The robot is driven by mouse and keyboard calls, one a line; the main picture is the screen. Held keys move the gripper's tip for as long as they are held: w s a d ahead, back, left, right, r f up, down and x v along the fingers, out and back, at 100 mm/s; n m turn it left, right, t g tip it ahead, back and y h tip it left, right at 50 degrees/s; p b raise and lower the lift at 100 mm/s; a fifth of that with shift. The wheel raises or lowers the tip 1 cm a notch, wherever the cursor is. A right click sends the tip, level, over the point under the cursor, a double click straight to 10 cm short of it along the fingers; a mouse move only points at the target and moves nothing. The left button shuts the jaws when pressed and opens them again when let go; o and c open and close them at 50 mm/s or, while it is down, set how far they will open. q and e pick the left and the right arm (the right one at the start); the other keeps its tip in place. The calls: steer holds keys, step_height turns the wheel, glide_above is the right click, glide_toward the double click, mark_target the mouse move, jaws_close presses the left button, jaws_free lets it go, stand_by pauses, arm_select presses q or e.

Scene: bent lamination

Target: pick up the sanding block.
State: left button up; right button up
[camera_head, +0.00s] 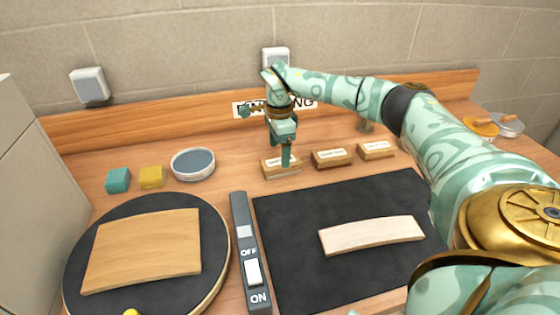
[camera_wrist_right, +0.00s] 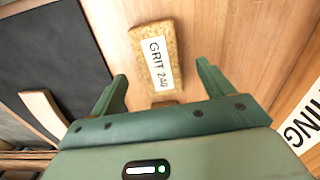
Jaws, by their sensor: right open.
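A sanding block (camera_head: 271,172), brown with a white label, lies on the wooden bench just below my right gripper (camera_head: 286,158). In the right wrist view the sanding block (camera_wrist_right: 150,40) reads GRIT 240 and lies ahead of the open fingers, roughly between their lines. The right gripper (camera_wrist_right: 162,72) is open, points down and is empty. In the head view its fingers hide part of the block, and I cannot tell whether they touch it. My left gripper is not in view.
Two similar labelled blocks (camera_head: 332,158) (camera_head: 375,150) stand to the right. A round dish (camera_head: 193,163), teal cube (camera_head: 118,180) and yellow cube (camera_head: 151,177) are left. In front are a black mat (camera_head: 285,235) with a curved strip (camera_head: 370,236), an ON/OFF switch bar (camera_head: 250,250) and a wooden panel (camera_head: 145,248).

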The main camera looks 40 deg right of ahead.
steer(key=f+b, duration=0.1)
steer(key=f, duration=0.4)
steer(key=shift+s+d+b, duration=0.15)
steer(key=shift+d+b, duration=0.05)
steer(key=shift+b, duration=0.15)
steer(key=shift+r, duration=0.1)
steer(key=c, duration=1.1)
steer(key=shift+c, duration=0.2)
steer(key=shift+r, duration=0.1)
steer(key=shift+r, duration=0.25)
steer(key=r, duration=0.1)
steer(key=r+p, duration=0.2)
steer(key=r, duration=0.1)
steer(key=shift+s+a, duration=0.2)
steer(key=shift+s, duration=0.1)
steer(key=s+a+r+p, duration=0.4)
steer(key=s+a+r, duration=0.2)
steer(key=s, duration=0.5)
step_height(320, 180, up, 2)
steer(key=shift+s+a+r+p, duration=0.2)
steer(key=shift+s+p, duration=0.15)
steer(key=shift+p, duration=0.05)
